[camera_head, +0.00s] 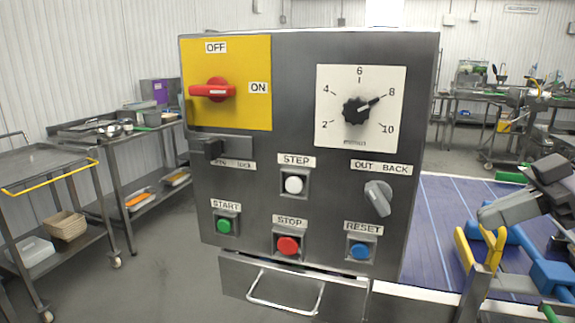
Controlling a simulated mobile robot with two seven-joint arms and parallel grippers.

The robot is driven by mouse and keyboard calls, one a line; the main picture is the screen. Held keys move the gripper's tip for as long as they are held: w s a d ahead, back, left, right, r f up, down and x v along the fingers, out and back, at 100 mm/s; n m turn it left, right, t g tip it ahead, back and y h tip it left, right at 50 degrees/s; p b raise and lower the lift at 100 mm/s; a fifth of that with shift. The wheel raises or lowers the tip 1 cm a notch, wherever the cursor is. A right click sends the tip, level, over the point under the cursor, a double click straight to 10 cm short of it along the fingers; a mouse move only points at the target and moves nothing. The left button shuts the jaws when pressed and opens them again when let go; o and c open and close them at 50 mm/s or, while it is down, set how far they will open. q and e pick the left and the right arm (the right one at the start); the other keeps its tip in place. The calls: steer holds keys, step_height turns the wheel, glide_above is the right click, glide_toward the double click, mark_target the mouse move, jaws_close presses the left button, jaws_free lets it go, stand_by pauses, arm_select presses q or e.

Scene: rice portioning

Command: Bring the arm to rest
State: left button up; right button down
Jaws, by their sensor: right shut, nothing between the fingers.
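A grey metal control box (290,100) fills the middle of the head view. My right gripper (497,213) is at the right edge, grey with dark links behind it. It is shut and empty, to the right of the box and apart from it, above the blue surface. Yellow and blue parts show close below it, and I cannot tell whether it touches them. My left gripper is not in view.
The box carries a red switch (212,90), a black dial (357,109) and several buttons. A drawer handle (287,300) juts out below. A blue conveyor-like surface (445,215) lies at right. Metal shelves (150,200) and a cart (45,160) stand at left, with open floor between.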

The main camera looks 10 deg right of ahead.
steer(key=w+a+f+m+t+h, duration=0.1)
steer(key=w+a+f+m, duration=0.1)
steer(key=f, duration=0.8)
steer(key=w+a+f+m+t+h, duration=0.1)
steer(key=a+f+m+h, duration=0.15)
steer(key=f, duration=0.75)
steer(key=w+a+f+m+t, duration=0.1)
steer(key=w+f+m, duration=0.15)
steer(key=f, duration=0.75)
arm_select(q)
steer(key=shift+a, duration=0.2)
arm_select(e)
steer(key=s+a+f+m+t+h, duration=0.1)
steer(key=s+a+f+h, duration=0.1)
steer(key=s+a+f, duration=0.3)
steer(key=s+a+f+m+t+h, duration=0.1)
steer(key=s+a+f, duration=0.4)
steer(key=s+f, duration=0.5)
steer(key=s+m+h, duration=0.1)
steer(key=s, duration=0.2)
steer(key=shift+t, duration=0.3)
steer(key=shift+f, duration=0.1)
